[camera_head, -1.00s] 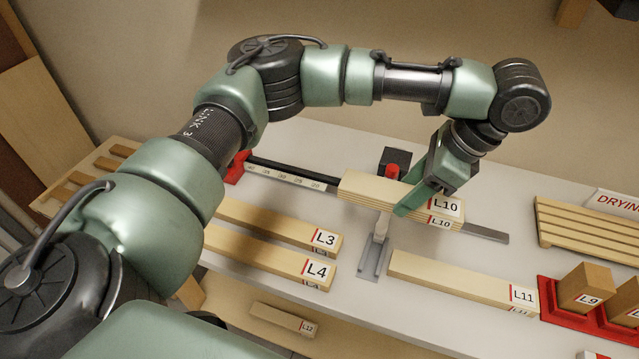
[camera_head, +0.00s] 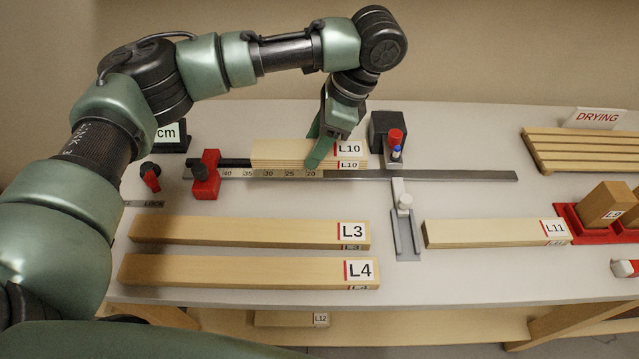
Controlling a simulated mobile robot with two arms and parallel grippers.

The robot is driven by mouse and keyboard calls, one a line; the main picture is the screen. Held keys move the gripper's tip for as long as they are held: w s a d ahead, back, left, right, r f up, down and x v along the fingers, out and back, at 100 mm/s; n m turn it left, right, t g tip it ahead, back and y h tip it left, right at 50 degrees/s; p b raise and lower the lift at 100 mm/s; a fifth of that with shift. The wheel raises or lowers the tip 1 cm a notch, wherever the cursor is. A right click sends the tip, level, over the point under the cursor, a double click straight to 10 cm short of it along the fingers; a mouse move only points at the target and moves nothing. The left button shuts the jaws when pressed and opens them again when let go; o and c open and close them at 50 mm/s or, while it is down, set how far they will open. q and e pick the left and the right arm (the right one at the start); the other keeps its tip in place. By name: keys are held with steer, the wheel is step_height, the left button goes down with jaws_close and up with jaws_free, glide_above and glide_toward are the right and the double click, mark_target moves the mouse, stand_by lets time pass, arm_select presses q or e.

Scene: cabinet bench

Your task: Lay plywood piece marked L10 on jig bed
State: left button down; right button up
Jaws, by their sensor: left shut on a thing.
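The plywood piece L10 (camera_head: 280,153) is a layered pale block with its label at the right end. My left gripper (camera_head: 318,160) is shut on it near that end, its green finger across the front face. The piece lies lengthwise along the back of the long rail with the numbered scale (camera_head: 255,174). Its left end is near the dark bar (camera_head: 232,162) beside the red clamp (camera_head: 206,175). I cannot tell whether its underside touches the bed. My right gripper is not in view.
Boards L3 (camera_head: 250,231) and L4 (camera_head: 250,270) lie in front of the rail, L11 (camera_head: 485,233) to the right. A black block (camera_head: 384,128) with a red knob (camera_head: 396,137) stands right of L10. Red holders (camera_head: 580,226) and a drying rack (camera_head: 575,150) are at the right.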

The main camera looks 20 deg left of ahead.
arm_select(q)
steer(key=f, duration=0.7)
steer(key=shift+a, duration=0.2)
steer(key=shift+f, duration=0.35)
step_height(320, 180, down, 4)
steer(key=shift+f+p, duration=0.2)
steer(key=shift+p, duration=0.25)
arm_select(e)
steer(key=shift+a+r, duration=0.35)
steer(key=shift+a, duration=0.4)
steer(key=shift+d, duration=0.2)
arm_select(q)
steer(key=c, duration=0.6)
jaws_free()
steer(key=shift+f, duration=0.1)
steer(key=shift+c, duration=0.2)
steer(key=shift+s, duration=0.1)
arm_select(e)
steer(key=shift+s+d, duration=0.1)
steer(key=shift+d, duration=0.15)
arm_select(q)
steer(key=shift+w+r, duration=0.2)
steer(key=shift+r, duration=0.1)
